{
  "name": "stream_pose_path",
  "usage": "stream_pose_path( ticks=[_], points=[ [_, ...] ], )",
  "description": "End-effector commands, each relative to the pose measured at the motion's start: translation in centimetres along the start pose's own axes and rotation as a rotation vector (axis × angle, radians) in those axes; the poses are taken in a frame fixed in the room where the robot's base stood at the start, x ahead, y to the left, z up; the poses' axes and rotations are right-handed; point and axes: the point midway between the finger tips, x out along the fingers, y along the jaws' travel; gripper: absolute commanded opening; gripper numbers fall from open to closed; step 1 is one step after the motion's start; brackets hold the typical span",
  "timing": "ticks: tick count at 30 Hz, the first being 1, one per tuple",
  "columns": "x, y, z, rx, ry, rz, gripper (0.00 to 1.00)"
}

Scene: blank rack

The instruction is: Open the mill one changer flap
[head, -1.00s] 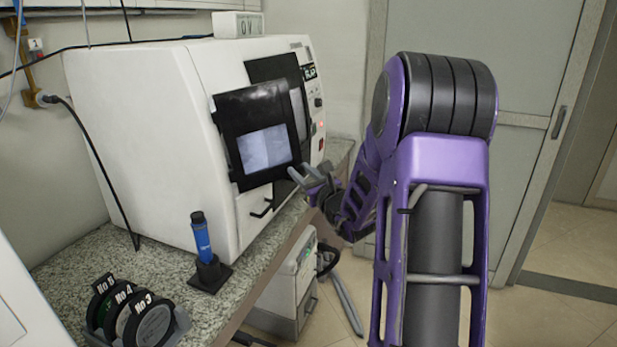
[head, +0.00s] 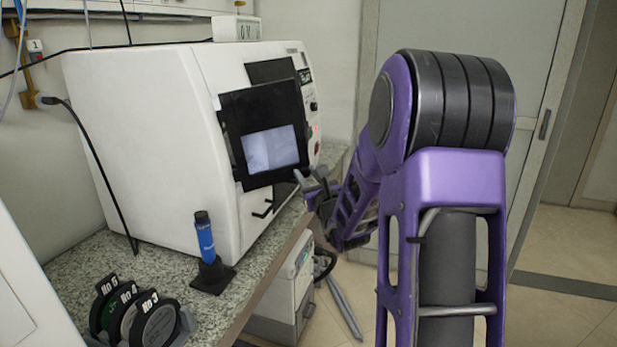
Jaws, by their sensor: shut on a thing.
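The white mill (head: 150,140) stands on the counter at the left. Its front carries a black door (head: 232,125) with a pale window.
A blue cylinder (head: 204,238) stands upright in a black holder on the counter. A rack with several numbered discs (head: 157,328) is at the counter's front left. A pale unit (head: 285,300) stands below the counter. Open floor lies at the right.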

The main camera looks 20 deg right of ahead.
Motion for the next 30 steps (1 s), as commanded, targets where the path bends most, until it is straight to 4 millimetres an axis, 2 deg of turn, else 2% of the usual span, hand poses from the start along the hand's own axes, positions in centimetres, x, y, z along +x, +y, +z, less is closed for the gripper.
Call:
stream_pose_path(
  ticks=[15, 16, 20, 30],
  points=[
    [-0.04, 0.09, -0.01, -0.001, 0.001, -0.004, 0.0],
    [-0.04, 0.09, 0.0, -0.001, 0.001, -0.004, 0.38],
    [-0.04, 0.09, 0.0, -0.001, 0.0, -0.004, 0.61],
    [-0.21, 0.07, 0.02, -0.001, 0.0, -0.004, 0.63]
  ],
)
